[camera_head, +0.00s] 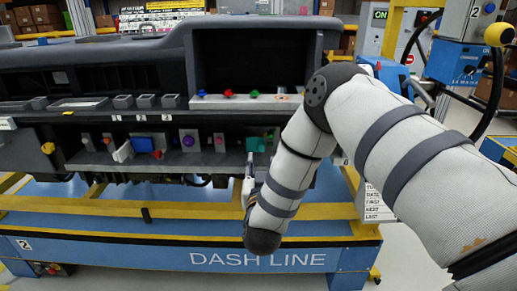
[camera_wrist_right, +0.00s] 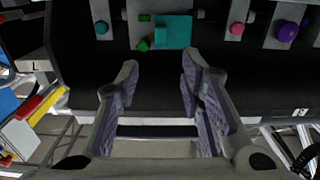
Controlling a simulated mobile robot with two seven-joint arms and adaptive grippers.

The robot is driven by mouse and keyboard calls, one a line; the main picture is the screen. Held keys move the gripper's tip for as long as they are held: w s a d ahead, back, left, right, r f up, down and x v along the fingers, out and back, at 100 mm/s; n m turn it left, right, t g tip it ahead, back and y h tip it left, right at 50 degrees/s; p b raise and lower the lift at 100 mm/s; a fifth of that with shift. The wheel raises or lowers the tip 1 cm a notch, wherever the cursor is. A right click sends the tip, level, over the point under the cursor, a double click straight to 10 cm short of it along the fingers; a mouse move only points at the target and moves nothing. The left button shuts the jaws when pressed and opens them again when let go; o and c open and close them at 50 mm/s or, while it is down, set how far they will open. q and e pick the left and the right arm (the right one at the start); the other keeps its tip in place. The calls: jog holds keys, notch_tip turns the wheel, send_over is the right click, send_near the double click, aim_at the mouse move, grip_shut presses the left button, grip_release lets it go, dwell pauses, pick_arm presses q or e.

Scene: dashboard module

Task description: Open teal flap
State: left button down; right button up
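The teal flap (camera_head: 255,145) is a small plate at the right end of the lower shelf of the dashboard module, beside my right forearm. In the right wrist view the teal flap (camera_wrist_right: 174,31) is at the top, beyond the fingertips, with a small green piece at its left edge. My right gripper (camera_head: 249,165) shows only in part in the head view, just below the flap. In the wrist view my right gripper (camera_wrist_right: 158,80) has its two fingers spread, with nothing between them. The flap looks apart from the fingers. My left gripper is not in view.
An upper ledge (camera_head: 215,102) holds several coloured knobs. A yellow rail and the blue base (camera_head: 120,258) lie below. A control station (camera_head: 458,62) stands at right.

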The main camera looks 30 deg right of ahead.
aim_at(261, 146)
jog(key=x, duration=0.5)
jog(key=b+x, duration=0.1)
jog(key=x, duration=0.2)
jog(key=shift+f, duration=0.4)
jog(key=shift+w+d+r, duration=0.2)
jog(key=shift+w, duration=0.3)
grip_shut()
